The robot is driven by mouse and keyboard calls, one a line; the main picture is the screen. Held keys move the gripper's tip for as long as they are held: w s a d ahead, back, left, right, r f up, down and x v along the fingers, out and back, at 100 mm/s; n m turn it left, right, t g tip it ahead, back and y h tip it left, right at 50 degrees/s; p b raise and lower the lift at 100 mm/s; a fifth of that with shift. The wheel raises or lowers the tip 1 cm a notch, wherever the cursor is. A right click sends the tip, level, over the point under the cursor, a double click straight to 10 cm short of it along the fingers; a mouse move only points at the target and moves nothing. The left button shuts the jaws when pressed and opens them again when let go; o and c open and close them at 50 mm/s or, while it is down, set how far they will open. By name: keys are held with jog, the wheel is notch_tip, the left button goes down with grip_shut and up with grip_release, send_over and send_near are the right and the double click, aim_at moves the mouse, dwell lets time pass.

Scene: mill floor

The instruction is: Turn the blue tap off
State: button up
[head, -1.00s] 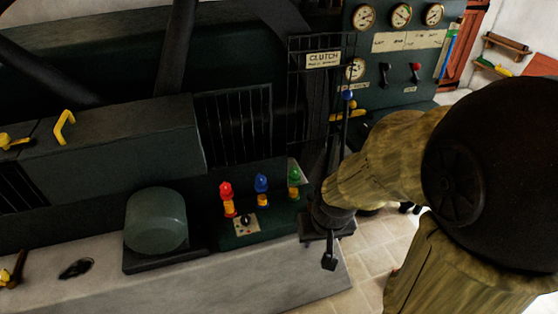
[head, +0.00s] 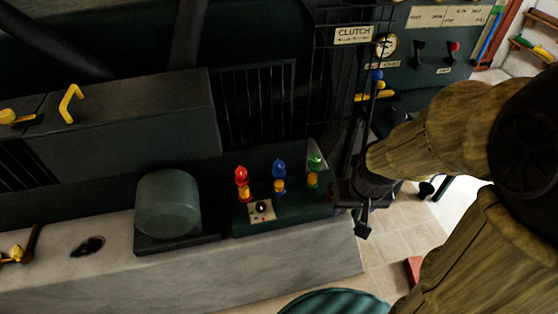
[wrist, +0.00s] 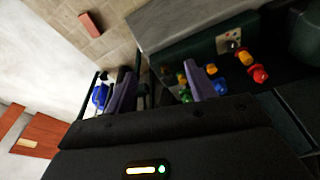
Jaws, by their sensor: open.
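The blue tap (head: 279,172) stands upright between the red tap (head: 242,177) and the green tap (head: 315,166) on a dark green panel. Its blue top also shows in the wrist view (wrist: 220,87), just right of the right finger. The red tap (wrist: 259,75) is farther right there. The green tap (wrist: 185,93) is partly hidden by that finger. My gripper (head: 353,210) is right of the green tap in the head view, apart from the blue tap. In the wrist view my gripper (wrist: 158,88) has its two purple fingers spread with nothing held between them.
A small dial plate (head: 262,210) sits in front of the taps. A rounded green housing (head: 168,203) stands left of them on the pale ledge (head: 290,265). A clutch rod with a blue ball (head: 376,75) rises behind my arm. Open tiled floor lies right of the ledge.

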jog(key=w+a+r+n+g, duration=0.1)
jog(key=w+a+n, duration=0.2)
jog(key=w, duration=0.5)
jog(key=w+a+r+n, duration=0.1)
jog(key=w+a+n, duration=0.15)
jog(key=w, duration=0.55)
jog(key=r+n+g+b, duration=0.2)
jog(key=n, duration=0.5)
send_over(279, 164)
jog(key=shift+w+f+m, duration=0.1)
jog(key=shift+m, duration=0.15)
notch_tip(279, 164, down, 17)
jog(key=shift+f+p, duration=0.2)
jog(key=shift+p, duration=0.95)
jog(key=shift+c, duration=0.3)
jog(key=c, duration=0.9)
